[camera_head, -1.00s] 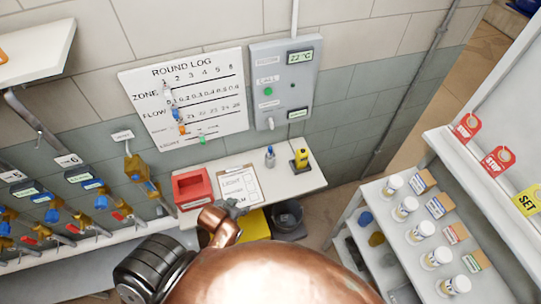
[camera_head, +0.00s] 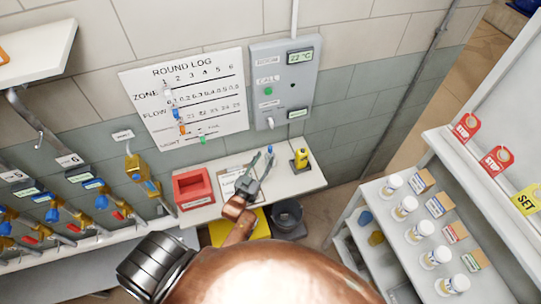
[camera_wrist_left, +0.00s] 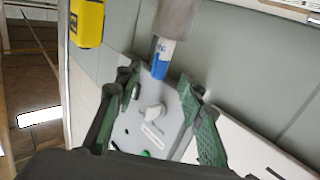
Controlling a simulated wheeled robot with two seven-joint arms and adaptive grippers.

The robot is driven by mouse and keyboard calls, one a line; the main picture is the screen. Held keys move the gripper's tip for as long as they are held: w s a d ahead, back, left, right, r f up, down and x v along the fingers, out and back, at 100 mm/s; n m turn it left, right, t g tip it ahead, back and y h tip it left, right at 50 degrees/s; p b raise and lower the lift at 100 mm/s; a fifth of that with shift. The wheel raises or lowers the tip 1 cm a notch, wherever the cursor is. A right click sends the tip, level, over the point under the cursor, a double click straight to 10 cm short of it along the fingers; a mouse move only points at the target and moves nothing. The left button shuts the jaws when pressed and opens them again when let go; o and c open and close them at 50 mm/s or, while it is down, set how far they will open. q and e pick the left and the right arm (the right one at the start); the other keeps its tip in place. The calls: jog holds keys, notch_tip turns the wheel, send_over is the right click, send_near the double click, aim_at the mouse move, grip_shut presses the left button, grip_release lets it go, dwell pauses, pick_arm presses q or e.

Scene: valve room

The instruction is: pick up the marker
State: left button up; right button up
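The marker (camera_head: 269,149) stands on the small white wall shelf, its blue end showing just behind my left gripper and the rest mostly hidden by it. In the left wrist view the marker (camera_wrist_left: 161,58) shows as a grey body with a white label and a blue end, which lies at the gap between the fingertips. My left gripper (camera_head: 261,164) is open over the shelf, its fingers apart on either side of the marker's line and not visibly touching it. The left wrist view also shows the open fingers (camera_wrist_left: 163,84). My right gripper is not in view.
On the shelf (camera_head: 305,180) are a red tray (camera_head: 192,188), a partly covered clipboard (camera_head: 229,184) and a yellow device (camera_head: 300,158). A dark bin (camera_head: 287,216) stands below. The wall panel (camera_head: 285,85) rises behind. A rack with several jars (camera_head: 405,207) is at the right.

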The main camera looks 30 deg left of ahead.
aim_at(269, 151)
pick_arm(q)
jog(key=w, duration=0.3)
jog(key=w+p, duration=0.1)
jog(key=w, duration=0.1)
jog(key=shift+w+a+r, duration=0.25)
jog(key=shift+w+f, duration=0.1)
jog(key=shift+w, duration=0.4)
jog(key=shift+c, duration=0.6)
jog(key=c, duration=0.9)
jog(key=shift+o, duration=0.2)
notch_tip(269, 151, up, 18)
